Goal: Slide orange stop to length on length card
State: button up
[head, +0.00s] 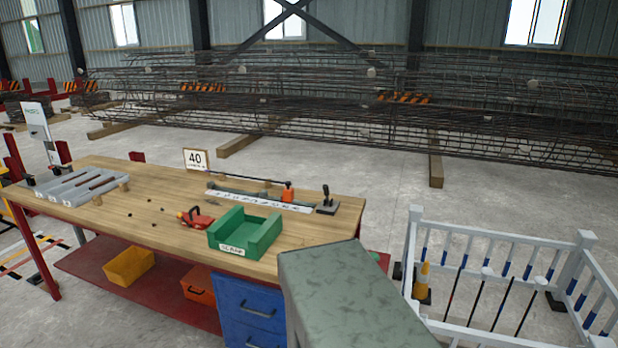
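The orange stop (287,193) stands on the wooden workbench (150,230), toward the right end of a white strip with dark marks (258,201). A dark bar runs along the back of the strip to the stop. The length card (195,159) is a small framed sign showing 40, standing at the bench's back edge, left of the strip. A black lever-like tool (327,202) stands just right of the strip. My gripper is not in view.
On the bench are a green bin (244,233), a red tool (195,217), several small dark pieces and a grey slotted tray (82,187). A grey-green block-like shape (350,295) fills the lower middle. White fencing (490,240) stands right; rebar cages (330,100) lie behind.

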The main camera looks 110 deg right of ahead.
aim_at(288, 196)
jog(key=k, duration=1.4)
jog(key=u, duration=2.1)
jog(key=k, duration=0.05)
jog(key=z, duration=3.4)
jog(key=i, duration=1)
jog(key=z, duration=0.05)
